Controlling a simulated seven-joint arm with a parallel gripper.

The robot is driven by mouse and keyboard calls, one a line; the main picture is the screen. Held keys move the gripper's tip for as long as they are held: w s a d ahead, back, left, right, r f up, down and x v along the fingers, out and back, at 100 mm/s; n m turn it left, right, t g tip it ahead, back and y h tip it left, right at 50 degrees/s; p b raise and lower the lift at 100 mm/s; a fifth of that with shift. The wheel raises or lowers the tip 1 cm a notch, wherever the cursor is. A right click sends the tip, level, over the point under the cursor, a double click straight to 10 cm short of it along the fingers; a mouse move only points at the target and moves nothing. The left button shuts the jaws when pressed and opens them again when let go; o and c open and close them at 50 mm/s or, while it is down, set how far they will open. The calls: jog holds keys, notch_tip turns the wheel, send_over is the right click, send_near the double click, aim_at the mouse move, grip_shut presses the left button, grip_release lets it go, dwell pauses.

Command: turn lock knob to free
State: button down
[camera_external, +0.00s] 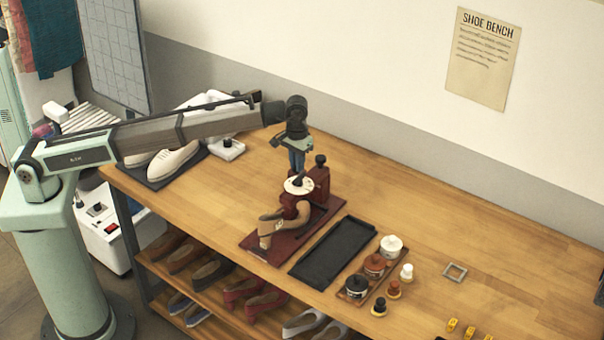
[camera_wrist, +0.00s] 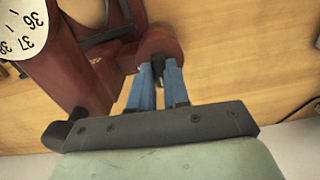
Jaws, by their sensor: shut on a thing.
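A dark red shoe-stretching device (camera_external: 318,185) stands on the bench, with a white dial on top (camera_external: 299,187). The dial (camera_wrist: 22,28) shows 36, 37 and 38 at the top left of the wrist view. My gripper (camera_external: 297,165) reaches down from above, behind the dial. In the wrist view its blue fingers (camera_wrist: 158,72) are shut on a small dark part, seemingly the lock knob (camera_wrist: 158,66), beside a rounded red part of the device. The fingers hide most of it, so its angle cannot be told. A black knob (camera_external: 320,160) tops the red post on the right.
A tan shoe form (camera_external: 270,228) sits at the device's front on a red base. To the right are an empty black tray (camera_external: 332,252) and several jars (camera_external: 375,264). White shoes (camera_external: 172,158) lie at the back left. The bench behind the device is clear.

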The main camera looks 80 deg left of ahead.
jog(key=shift+n, duration=0.5)
jog(key=c, duration=1.1)
grip_release()
notch_tip(320, 180, up, 14)
